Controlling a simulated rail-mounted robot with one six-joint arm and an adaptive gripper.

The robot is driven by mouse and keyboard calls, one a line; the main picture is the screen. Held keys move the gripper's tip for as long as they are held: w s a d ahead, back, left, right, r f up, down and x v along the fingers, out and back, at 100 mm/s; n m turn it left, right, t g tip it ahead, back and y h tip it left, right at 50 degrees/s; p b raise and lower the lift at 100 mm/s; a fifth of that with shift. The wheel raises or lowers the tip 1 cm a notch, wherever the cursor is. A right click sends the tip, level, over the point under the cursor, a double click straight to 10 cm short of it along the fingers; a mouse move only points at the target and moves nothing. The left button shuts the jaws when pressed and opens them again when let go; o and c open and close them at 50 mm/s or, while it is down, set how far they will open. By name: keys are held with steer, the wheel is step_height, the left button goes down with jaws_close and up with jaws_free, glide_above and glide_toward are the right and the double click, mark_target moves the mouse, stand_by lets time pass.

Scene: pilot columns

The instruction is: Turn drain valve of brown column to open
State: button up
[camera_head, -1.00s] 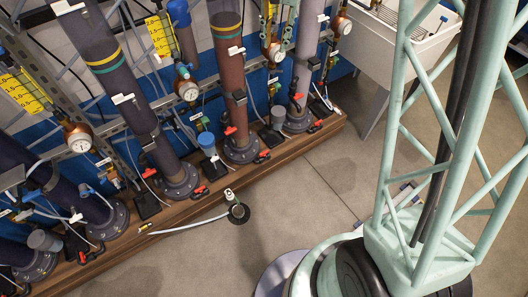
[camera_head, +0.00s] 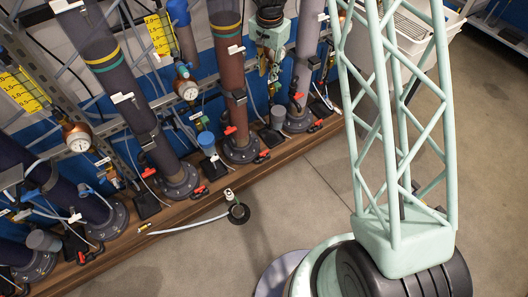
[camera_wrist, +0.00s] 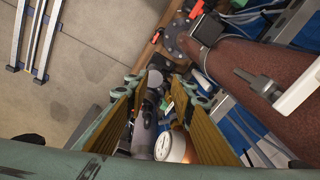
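The brown column (camera_head: 229,75) stands upright on the wooden plinth, between grey columns. A red handle (camera_head: 230,130) sits low on its front, and another red valve handle (camera_head: 262,155) sits at the right of its base flange. I cannot tell which one is the drain valve. My gripper (camera_head: 272,65) hangs just right of the column's upper part, well above both handles. In the wrist view my gripper (camera_wrist: 158,84) is open, with nothing clasped between its fingers. The brown column (camera_wrist: 240,65) runs along the right there, and a red handle (camera_wrist: 156,38) shows beyond the fingertips.
A round gauge (camera_wrist: 174,146) and a grey column lie close below my gripper in the wrist view. A similar gauge (camera_head: 188,91) stands left of the brown column. A hose (camera_head: 185,227) with a drain fitting lies on the floor, which is otherwise clear in front of the plinth.

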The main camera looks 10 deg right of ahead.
step_height(320, 180, down, 22)
steer(key=w+m, duration=0.2)
steer(key=w, duration=0.1)
steer(key=m+g, duration=0.1)
steer(key=m, duration=0.2)
glide_above(264, 152)
step_height(264, 152, down, 21)
steer(key=shift+b, duration=0.3)
steer(key=shift+f+b, duration=1.1)
steer(key=shift+f, duration=5.75)
jaws_close()
